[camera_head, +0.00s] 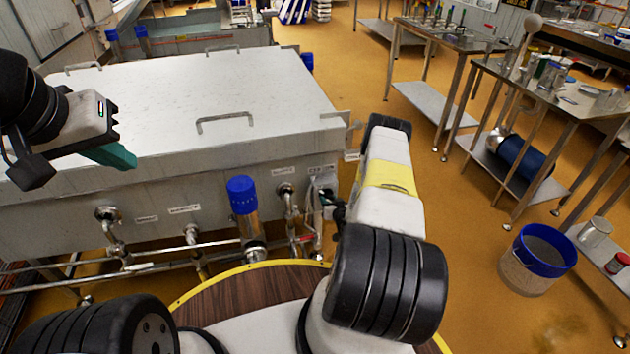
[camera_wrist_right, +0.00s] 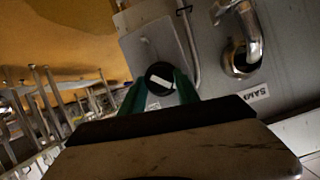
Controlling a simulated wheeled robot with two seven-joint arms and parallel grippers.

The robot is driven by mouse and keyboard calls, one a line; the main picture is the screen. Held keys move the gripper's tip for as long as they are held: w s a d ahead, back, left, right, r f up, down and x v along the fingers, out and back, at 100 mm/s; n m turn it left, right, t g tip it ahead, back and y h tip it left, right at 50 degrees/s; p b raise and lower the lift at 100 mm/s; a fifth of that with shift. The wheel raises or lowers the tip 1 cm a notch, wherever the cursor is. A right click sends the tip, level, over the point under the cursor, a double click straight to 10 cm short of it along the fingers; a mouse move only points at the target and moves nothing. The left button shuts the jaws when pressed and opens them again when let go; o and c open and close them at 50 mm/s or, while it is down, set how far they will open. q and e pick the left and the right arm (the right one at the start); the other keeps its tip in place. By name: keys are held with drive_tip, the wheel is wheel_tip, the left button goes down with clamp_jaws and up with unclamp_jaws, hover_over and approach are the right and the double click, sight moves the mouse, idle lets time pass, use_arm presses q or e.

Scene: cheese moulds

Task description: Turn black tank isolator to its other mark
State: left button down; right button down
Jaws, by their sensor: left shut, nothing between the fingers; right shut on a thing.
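The black tank isolator (camera_wrist_right: 160,76) is a round black knob with a white bar, on a grey plate (camera_wrist_right: 155,48) on the tank side. In the right wrist view the bar slants from upper left to lower right. My right gripper (camera_wrist_right: 160,92) has its green fingers on either side of the knob, shut on it. In the head view the isolator sits at the tank's right front, by my right gripper (camera_head: 338,208), which is mostly hidden by my arm. My left gripper (camera_head: 112,156) is shut and empty above the tank's left front.
The steel tank (camera_head: 200,95) has a lid with handles. Valves and pipes (camera_head: 108,214) and a blue-capped cylinder (camera_head: 242,195) line its front. A pipe elbow (camera_wrist_right: 240,55) is close beside the isolator. Steel tables (camera_head: 545,92) and a blue-rimmed bucket (camera_head: 540,262) stand at right.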

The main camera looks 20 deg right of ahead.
drive_tip(key=m+y, duration=0.2)
drive_tip(key=m, duration=0.1)
drive_tip(key=shift+d+f, duration=0.1)
drive_tip(key=shift+d, duration=0.2)
drive_tip(key=m+t+y, duration=0.1)
drive_tip(key=m, duration=0.2)
drive_tip(key=shift+d+f+y, duration=0.1)
drive_tip(key=shift+y, duration=0.3)
drive_tip(key=m+t+y, duration=0.1)
drive_tip(key=m, duration=0.2)
drive_tip(key=shift+f+m+y, duration=0.15)
drive_tip(key=shift+m+y, duration=0.25)
drive_tip(key=shift+s+f+m+t+y, duration=0.15)
drive_tip(key=shift+m+t, duration=0.25)
drive_tip(key=shift+m, duration=0.55)
drive_tip(key=shift+w+m+t+y, duration=0.1)
drive_tip(key=shift+m+t+y, duration=0.25)
drive_tip(key=shift+m, duration=0.6)
drive_tip(key=c, duration=0.9)
unclamp_jaws()
